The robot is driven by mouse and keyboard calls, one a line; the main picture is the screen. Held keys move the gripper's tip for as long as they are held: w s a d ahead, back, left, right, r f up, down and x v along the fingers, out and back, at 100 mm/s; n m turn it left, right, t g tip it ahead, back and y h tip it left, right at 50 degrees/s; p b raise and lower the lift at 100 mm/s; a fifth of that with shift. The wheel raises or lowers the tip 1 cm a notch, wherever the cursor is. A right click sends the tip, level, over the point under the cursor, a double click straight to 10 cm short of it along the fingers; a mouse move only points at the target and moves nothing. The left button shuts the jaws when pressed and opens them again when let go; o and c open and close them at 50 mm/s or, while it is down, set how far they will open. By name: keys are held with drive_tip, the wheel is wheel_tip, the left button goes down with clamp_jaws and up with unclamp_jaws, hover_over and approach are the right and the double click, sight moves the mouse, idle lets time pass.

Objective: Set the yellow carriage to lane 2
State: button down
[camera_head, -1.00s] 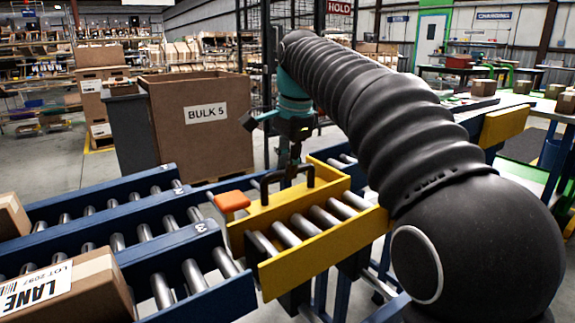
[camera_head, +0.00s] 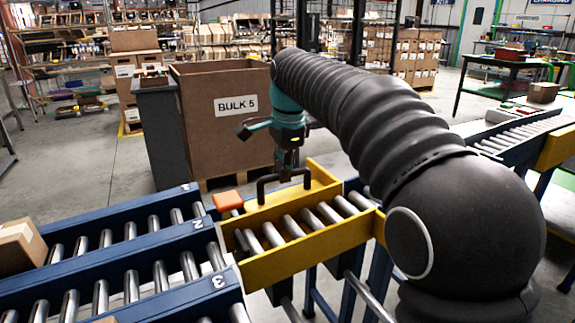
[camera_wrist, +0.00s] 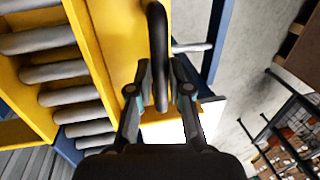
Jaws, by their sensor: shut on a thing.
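The yellow carriage (camera_head: 313,256), a short roller bed between two yellow side walls, stands at the right ends of the blue lanes. Its left end faces the lane 2 rollers (camera_head: 160,280), between the rails marked 2 and 3, and looks roughly in line; exact alignment is unclear. An orange block (camera_head: 229,200) sits at its far left corner. My gripper (camera_head: 285,178) is shut on the dark handle (camera_head: 262,190) on the far wall. In the wrist view my gripper (camera_wrist: 161,85) has one finger on each side of the handle (camera_wrist: 157,25).
Lane 1 holds a carton (camera_head: 18,247) at far left. Lane 3 lies in front, past the rail marked 3 (camera_head: 195,300). A large brown BULK 5 bin (camera_head: 225,140) stands behind the carriage. Another conveyor (camera_head: 525,135) is at right.

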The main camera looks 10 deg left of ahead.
drive_tip(key=c, duration=1.1)
unclamp_jaws()
wheel_tip(320, 180, up, 12)
drive_tip(key=s+d, duration=0.1)
drive_tip(key=s, duration=0.1)
drive_tip(key=shift+d, duration=0.2)
drive_tip(key=shift+f, duration=0.15)
